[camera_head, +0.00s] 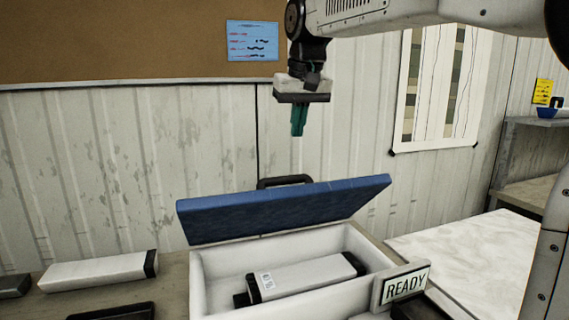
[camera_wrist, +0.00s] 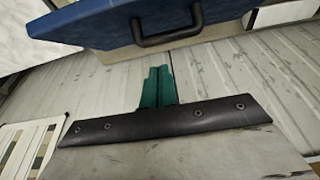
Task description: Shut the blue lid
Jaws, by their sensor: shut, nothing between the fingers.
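The blue lid (camera_head: 285,209) stands tilted open on the back of a white case (camera_head: 215,285), with a dark handle (camera_head: 285,182) along its far edge. Inside the case lies a white core liner (camera_head: 308,277) with dark ends and a small label. My gripper (camera_head: 298,132), with green fingers, is shut and empty, above and behind the lid, apart from it. In the wrist view, the lid (camera_wrist: 100,22) and its handle (camera_wrist: 167,30) show at the top, beyond the shut green fingertips (camera_wrist: 159,70).
A sign reading READY (camera_head: 405,285) stands at the case's front right corner. Another white liner (camera_head: 95,270) lies on the bench to the left, near a dark tray (camera_head: 125,312). A pale tabletop (camera_head: 470,255) lies right. The wall is close behind.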

